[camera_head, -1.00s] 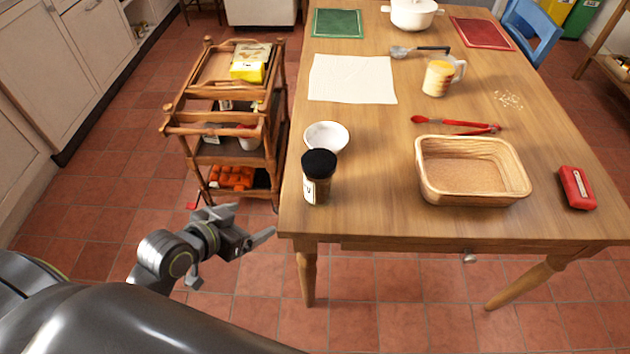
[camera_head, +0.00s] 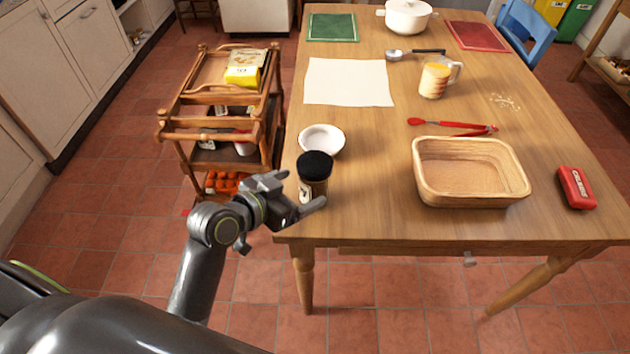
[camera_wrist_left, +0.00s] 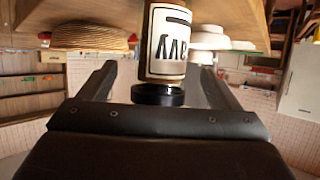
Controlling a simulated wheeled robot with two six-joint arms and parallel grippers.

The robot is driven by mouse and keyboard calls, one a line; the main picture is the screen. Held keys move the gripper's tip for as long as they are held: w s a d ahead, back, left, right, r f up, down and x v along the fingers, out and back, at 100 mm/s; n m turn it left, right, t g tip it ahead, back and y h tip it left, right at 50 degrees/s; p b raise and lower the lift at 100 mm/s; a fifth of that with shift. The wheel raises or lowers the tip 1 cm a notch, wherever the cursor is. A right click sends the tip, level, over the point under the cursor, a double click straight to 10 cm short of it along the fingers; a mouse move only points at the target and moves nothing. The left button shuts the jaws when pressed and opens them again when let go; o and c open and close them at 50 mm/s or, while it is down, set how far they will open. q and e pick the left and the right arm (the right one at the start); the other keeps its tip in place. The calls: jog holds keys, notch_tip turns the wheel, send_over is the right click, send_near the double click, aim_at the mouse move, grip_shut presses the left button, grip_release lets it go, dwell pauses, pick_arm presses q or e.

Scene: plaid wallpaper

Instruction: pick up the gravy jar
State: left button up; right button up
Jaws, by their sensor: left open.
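The gravy jar (camera_head: 315,182) has a black lid and a white label with dark lettering. It stands upright near the left front corner of the wooden table (camera_head: 350,222). My left gripper (camera_head: 303,192) is open at the table's edge, close beside the jar, with its fingers partly covering the jar's lower part. In the left wrist view, which is upside down, the jar (camera_wrist_left: 166,45) appears between the two open fingers (camera_wrist_left: 160,72). I cannot tell whether they touch it. My right gripper is not in view.
A white bowl (camera_head: 321,139) stands just behind the jar. A wicker basket (camera_head: 470,201) is to the right, with red tongs (camera_head: 450,124) behind it and a red box (camera_head: 577,188) farther right. A wooden trolley (camera_head: 215,136) stands left of the table.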

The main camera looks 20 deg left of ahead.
pick_arm(q)
jog(key=shift+r+x, duration=0.15)
jog(key=shift+x, duration=1.35)
jog(key=shift+r+x, duration=0.15)
jog(key=shift+x, duration=1.3)
jog(key=shift+w, duration=0.1)
jog(key=c, duration=1.4)
